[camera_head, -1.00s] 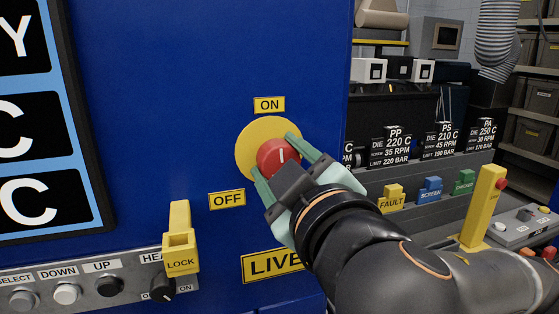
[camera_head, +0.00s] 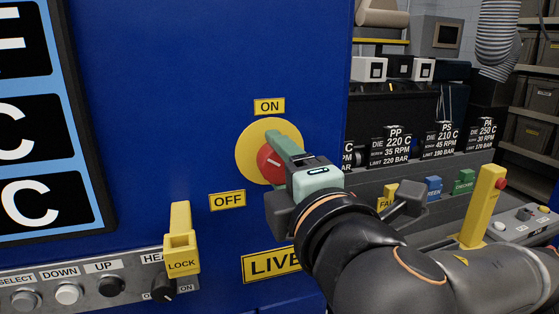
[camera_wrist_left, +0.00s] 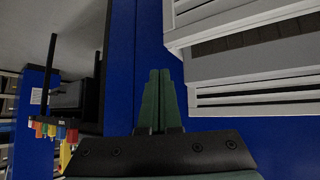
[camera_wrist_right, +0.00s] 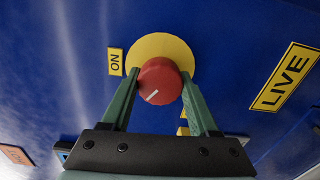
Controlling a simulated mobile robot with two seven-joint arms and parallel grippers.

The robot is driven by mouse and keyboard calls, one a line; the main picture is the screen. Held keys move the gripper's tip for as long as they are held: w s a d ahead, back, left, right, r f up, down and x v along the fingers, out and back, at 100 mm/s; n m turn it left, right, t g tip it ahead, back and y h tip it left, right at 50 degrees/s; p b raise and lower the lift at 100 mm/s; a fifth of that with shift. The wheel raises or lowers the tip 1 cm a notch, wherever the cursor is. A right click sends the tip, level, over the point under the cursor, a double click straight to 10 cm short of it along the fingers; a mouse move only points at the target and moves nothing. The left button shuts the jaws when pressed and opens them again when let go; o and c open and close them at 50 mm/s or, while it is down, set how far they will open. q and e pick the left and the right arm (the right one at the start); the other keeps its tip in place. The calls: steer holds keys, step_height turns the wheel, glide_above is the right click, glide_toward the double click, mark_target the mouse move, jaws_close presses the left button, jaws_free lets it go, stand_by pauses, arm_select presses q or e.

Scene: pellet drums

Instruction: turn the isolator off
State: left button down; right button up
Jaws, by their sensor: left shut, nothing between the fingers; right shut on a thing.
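The isolator is a red round knob (camera_head: 267,165) with a white mark, on a yellow disc (camera_head: 246,150) on the blue cabinet front. The ON label (camera_head: 269,106) is above it and the OFF label (camera_head: 227,199) at its lower left. The mark is tilted, lying toward the left. My right gripper (camera_wrist_right: 160,76) is shut on the knob (camera_wrist_right: 160,84), a finger on either side in the right wrist view. In the head view its lower finger is hidden. My left gripper (camera_wrist_left: 160,73) is shut and empty, seen only in the left wrist view.
A yellow LOCK piece (camera_head: 181,243) sticks out at the lower left, above a grey strip of knobs (camera_head: 68,293). A LIVE label (camera_head: 272,265) is below the isolator. A display (camera_head: 40,135) is at left. A console with coloured tags (camera_head: 433,189) stands at right.

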steer(key=n, duration=0.6)
steer(key=shift+n, duration=0.4)
stand_by(0.4)
steer(key=o, duration=1.4)
